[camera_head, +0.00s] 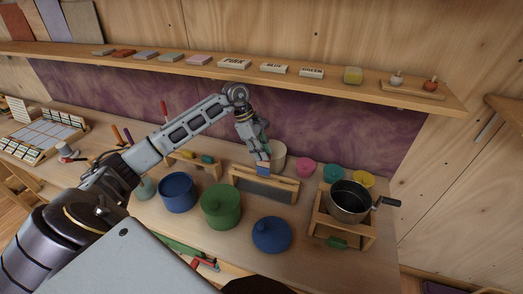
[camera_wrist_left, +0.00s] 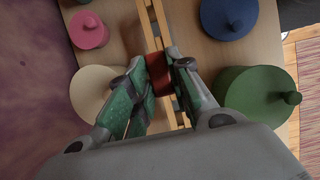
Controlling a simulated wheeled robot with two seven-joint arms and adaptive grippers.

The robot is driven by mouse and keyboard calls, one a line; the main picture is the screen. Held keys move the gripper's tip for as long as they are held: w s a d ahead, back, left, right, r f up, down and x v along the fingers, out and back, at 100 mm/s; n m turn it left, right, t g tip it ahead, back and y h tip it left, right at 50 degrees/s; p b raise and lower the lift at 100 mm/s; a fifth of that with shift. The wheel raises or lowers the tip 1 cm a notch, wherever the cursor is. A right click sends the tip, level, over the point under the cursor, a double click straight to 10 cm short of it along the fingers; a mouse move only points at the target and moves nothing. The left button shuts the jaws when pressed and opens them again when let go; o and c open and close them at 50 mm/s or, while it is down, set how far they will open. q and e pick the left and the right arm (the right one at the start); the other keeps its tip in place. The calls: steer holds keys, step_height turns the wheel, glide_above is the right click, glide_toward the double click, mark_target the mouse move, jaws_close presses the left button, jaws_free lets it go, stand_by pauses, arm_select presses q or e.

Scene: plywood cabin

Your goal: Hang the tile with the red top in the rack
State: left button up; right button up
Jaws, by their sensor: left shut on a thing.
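My left gripper (camera_head: 262,158) is above the wooden rack (camera_head: 282,198), near the middle of the workbench. My right gripper is not in view.
A blue lidded pot (camera_head: 271,235) and a green one (camera_head: 220,207) stand in front of the rack; another blue pot (camera_head: 177,192) is left. A metal saucepan (camera_head: 348,203) sits in a wooden stand at right. A shelf (camera_head: 150,62) runs above with several tiles.

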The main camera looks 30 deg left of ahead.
mark_target(265, 175)
arm_select(q)
steer(key=shift+f+b, duration=0.1)
steer(key=shift+b, duration=0.2)
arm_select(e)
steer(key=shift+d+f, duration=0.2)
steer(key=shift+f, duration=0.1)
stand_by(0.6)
arm_select(q)
steer(key=shift+f+b, duration=1.35)
steer(key=shift+f, duration=0.35)
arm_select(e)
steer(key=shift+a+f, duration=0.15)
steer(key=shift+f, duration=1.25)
arm_select(q)
steer(key=shift+f, duration=0.3)
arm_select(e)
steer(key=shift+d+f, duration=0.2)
arm_select(q)
steer(key=shift+f+b, duration=0.5)
steer(key=shift+b, duration=0.1)
steer(key=shift+f, duration=0.1)
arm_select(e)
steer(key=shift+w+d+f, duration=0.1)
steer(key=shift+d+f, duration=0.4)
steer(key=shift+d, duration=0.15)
